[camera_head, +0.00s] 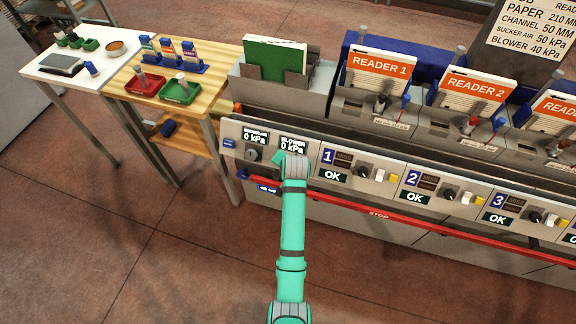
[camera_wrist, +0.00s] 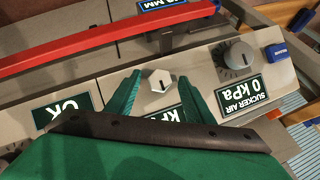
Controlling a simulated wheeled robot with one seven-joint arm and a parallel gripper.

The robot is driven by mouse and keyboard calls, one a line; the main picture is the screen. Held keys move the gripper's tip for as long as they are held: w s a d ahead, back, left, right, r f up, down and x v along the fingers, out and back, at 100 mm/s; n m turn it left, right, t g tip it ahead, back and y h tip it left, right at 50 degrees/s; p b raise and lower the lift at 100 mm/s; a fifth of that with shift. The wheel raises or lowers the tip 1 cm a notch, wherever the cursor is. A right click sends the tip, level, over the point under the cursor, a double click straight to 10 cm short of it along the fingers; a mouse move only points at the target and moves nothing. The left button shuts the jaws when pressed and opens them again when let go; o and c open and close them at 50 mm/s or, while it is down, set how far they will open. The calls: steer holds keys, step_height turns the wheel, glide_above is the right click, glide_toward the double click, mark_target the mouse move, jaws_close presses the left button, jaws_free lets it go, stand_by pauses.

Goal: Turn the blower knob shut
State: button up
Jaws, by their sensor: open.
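The blower knob (camera_wrist: 160,80) is a small pale faceted knob on the grey panel, seen in the wrist view between my fingers. My gripper (camera_wrist: 159,75) is open, with one green finger on each side of the knob. Gaps show between the fingers and the knob, and I see no contact. In the head view my arm hides the knob. The blower display (camera_head: 292,144) reads 0 kPa there. In the wrist view the right finger partly covers that display.
The larger dark sucker air knob (camera_wrist: 235,59) sits beside the blower knob, with its display (camera_wrist: 246,97) at 0 kPa. A red stop bar (camera_head: 380,213) runs along the front below the panel. Reader controls (camera_head: 362,172) stand to the right.

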steer(key=v, duration=1)
steer(key=shift+s+r, duration=0.15)
steer(key=shift+s, duration=0.05)
steer(key=s+f+n+t, duration=0.2)
steer(key=s+f, duration=0.2)
steer(key=s, duration=0.6)
steer(key=s+f+n+t, duration=0.15)
steer(key=s+f, duration=0.35)
steer(key=s, duration=0.5)
steer(key=s+r+n+t, duration=0.2)
steer(key=s+r, duration=0.5)
steer(key=s, duration=0.3)
steer(key=s+a+r+n+t, duration=0.1)
steer(key=s+r+t, duration=0.2)
steer(key=s+r, duration=0.4)
steer(key=s, duration=0.4)
steer(key=shift+s+r+n+h, duration=0.25)
steer(key=shift+r+n+h, duration=0.1)
steer(key=shift+r+h, duration=0.05)
